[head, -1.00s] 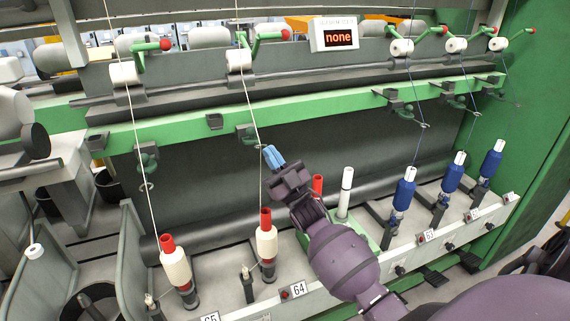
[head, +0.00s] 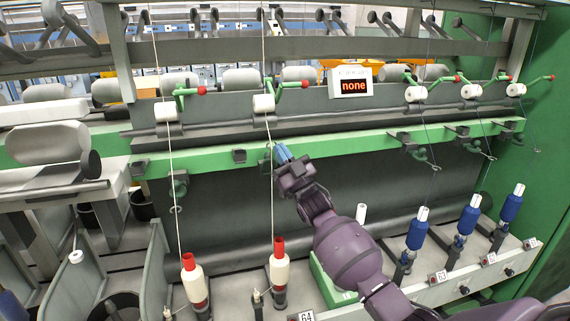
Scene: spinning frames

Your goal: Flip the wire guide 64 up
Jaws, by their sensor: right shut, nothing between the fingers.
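The wire guide 64 (head: 266,158) is a small dark green bracket on the front of the green rail, above the red-and-cream bobbin (head: 279,263) near the label 64 (head: 306,317). A pale thread runs down past it to the bobbin. My right gripper (head: 283,153), with blue fingertips, is shut and empty. Its tips are at the rail, just right of the guide, and look very close to it; I cannot tell whether they touch. The guide's ring is not clear, so I cannot tell whether it is up or down. My left gripper is not in view.
The green rail (head: 350,148) carries other guides, one at the left (head: 178,186) hanging down and one at the right (head: 420,152). Blue bobbins (head: 417,230) stand at the right. A display (head: 350,82) reading "none" sits above the rail. Dark open space lies below the rail.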

